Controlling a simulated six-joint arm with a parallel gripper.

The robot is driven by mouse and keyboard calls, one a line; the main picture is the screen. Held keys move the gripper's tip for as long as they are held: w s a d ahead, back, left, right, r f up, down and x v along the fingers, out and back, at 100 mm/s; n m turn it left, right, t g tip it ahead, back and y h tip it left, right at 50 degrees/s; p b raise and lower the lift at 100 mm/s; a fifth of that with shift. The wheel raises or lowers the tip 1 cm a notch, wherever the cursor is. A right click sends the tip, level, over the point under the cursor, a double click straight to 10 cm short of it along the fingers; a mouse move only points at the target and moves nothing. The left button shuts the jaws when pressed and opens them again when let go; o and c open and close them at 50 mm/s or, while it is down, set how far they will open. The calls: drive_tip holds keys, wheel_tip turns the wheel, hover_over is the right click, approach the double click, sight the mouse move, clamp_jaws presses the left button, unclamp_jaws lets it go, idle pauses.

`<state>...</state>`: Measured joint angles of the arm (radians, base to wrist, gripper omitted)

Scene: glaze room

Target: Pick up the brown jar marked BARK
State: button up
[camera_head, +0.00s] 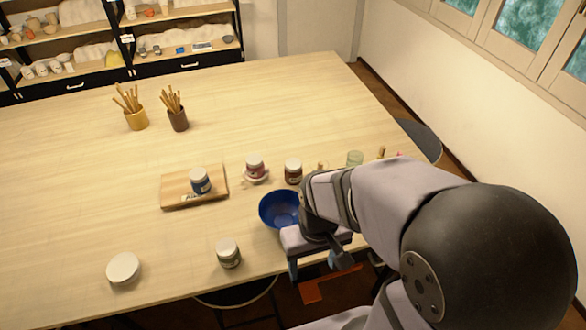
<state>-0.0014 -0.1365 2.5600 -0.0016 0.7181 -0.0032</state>
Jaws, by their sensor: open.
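A jar with a dark brown-red body and pale lid (293,172) stands upright on the table (90,190), just behind the blue bowl and left of my arm. It looks the most like the brown jar, but its label is too small to read. A redder jar (255,169) stands left of it on a small pinkish dish (265,178). My gripper (312,267) is open at the table's front edge, in front of and right of the bowl, well apart from the jars. My arm hides part of the table to the right.
The blue bowl (277,210) lies between my gripper and the brown jar. A blue jar (200,182) stands on a wooden board (218,196). A grey-green jar (228,255) and round white item (123,268) are in front. Brush pots (136,120) (178,120) stand behind.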

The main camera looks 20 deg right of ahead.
drive_tip(key=shift+o, duration=0.6)
drive_tip(key=m+t+h+b, duration=0.8)
drive_tip(key=t+h+b, duration=0.15)
drive_tip(key=b, duration=1.65)
hover_over(293, 164)
drive_tip(key=f, duration=0.2)
drive_tip(key=f+y, duration=0.1)
drive_tip(key=shift+s+a+f+t, duration=0.2)
drive_tip(key=shift+s+f+t, duration=0.1)
drive_tip(key=shift+s, duration=0.1)
drive_tip(key=shift+w+r+h, duration=0.25)
drive_tip(key=shift+f+p, duration=0.45)
drive_tip(key=shift+f, duration=3.1)
